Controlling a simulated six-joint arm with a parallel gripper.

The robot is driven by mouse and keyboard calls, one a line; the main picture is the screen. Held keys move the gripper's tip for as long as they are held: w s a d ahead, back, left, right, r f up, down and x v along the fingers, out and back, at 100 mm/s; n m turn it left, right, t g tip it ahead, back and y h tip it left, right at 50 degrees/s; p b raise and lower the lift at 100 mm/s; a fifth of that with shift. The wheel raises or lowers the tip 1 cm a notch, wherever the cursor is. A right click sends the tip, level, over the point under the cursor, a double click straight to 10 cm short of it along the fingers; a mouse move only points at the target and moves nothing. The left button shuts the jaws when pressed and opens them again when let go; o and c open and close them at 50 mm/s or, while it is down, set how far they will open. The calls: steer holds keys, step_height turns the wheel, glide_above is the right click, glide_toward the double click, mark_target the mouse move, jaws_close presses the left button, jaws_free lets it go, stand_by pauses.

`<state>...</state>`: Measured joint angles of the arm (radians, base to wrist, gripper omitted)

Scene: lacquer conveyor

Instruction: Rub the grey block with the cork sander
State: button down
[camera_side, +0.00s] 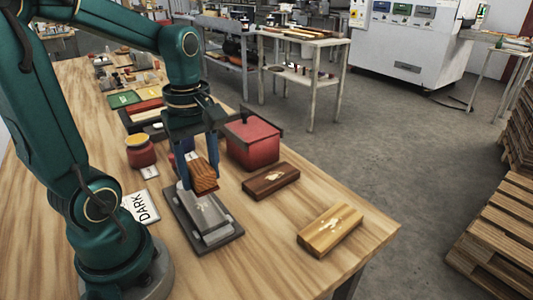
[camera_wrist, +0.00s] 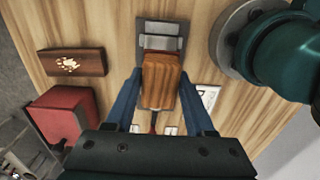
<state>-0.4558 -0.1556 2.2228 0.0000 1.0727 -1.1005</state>
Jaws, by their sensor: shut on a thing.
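The grey block (camera_side: 215,229) with pale marks on top lies on a dark flat base (camera_side: 191,232) on the wooden table. It also shows at the top of the wrist view (camera_wrist: 160,43). My gripper (camera_side: 197,170) is shut on an orange-brown, grained block, the cork sander (camera_side: 205,178), which also fills the middle of the wrist view (camera_wrist: 160,80). The held sander is tilted in the side view, at the far end of the grey block and above it. I cannot tell whether the two touch. The sander hides part of the grey block in the wrist view.
A dark brown block (camera_side: 270,181) and a light wood block (camera_side: 330,230) lie to the right. A red jar (camera_side: 140,152) and a "DARK" card (camera_side: 142,207) are to the left.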

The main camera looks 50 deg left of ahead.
mark_target(208, 215)
steer(key=shift+s+f, duration=0.1)
steer(key=shift+f, duration=3.6)
steer(key=shift+a+f, duration=0.35)
steer(key=shift+a, duration=1.1)
steer(key=shift+a+f, duration=0.1)
steer(key=shift+a, duration=0.6)
steer(key=d, duration=0.2)
steer(key=shift+d, duration=1.1)
steer(key=shift+r, duration=4.2)
